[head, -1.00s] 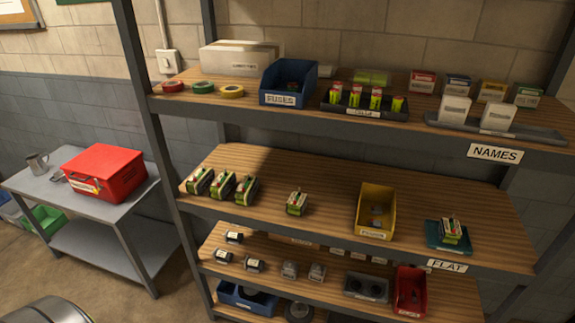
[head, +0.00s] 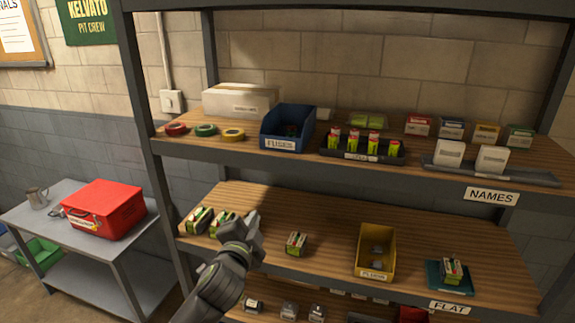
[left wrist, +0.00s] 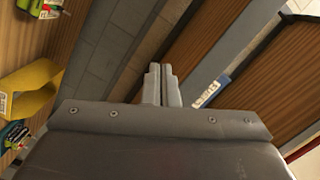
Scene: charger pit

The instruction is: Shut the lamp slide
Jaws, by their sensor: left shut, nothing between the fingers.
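I cannot single out a part that is surely the lamp slide. Small green, white and red boxes stand on the middle shelf (head: 330,215): a row at the left (head: 199,220), partly behind my gripper, one box (head: 296,243) in the middle, and one box (head: 451,270) on a teal tray (head: 480,284) at the right. My left gripper (head: 247,222) is shut and empty, in front of the shelf between the row and the middle box. Its shut fingers (left wrist: 161,84) also show in the left wrist view. My right gripper is not in view.
A yellow bin (head: 361,245) stands right of the middle box. The upper shelf holds a blue bin (head: 270,127), tape rolls (head: 205,130) and a black battery tray (head: 330,151). A red case (head: 105,208) sits on a side table (head: 150,228). Bare wood lies behind the boxes.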

